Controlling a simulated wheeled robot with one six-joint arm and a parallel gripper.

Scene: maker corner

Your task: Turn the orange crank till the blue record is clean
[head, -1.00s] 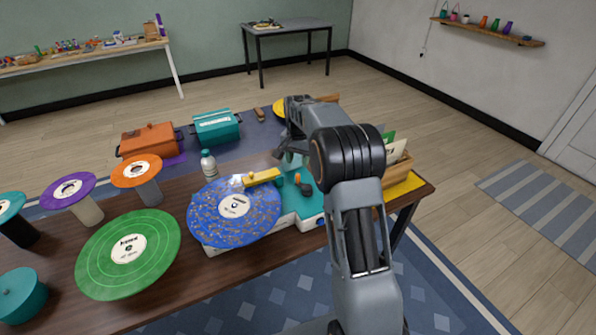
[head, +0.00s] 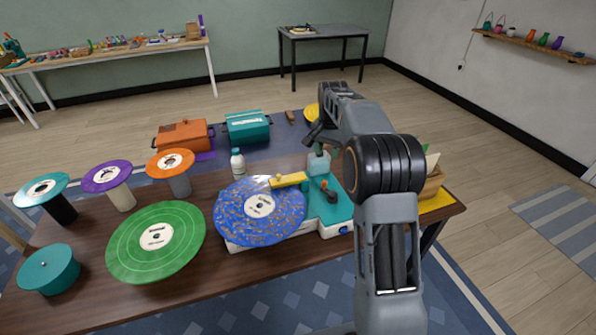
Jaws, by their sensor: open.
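The blue record (head: 234,216) lies on a white and teal cleaning machine (head: 331,219) on the dark wooden table. Tan flecks are scattered over its blue surface, and a yellow bar (head: 289,179) reaches over its far edge. The orange crank (head: 324,184) shows as a small orange piece on the teal top, right of the record, beside a dark knob-like part. My gripper (head: 313,134) is open and empty, above and beyond the crank and apart from it. My arm hides part of the machine's right side, and the fingertips are small and hard to make out.
A green record (head: 180,239) lies left of the machine. Teal, purple and orange records stand on pedestals behind it. A white bottle (head: 238,163) stands behind the blue record. Orange (head: 183,136) and teal (head: 246,129) boxes sit at the back. A wooden crate (head: 432,186) is at the right.

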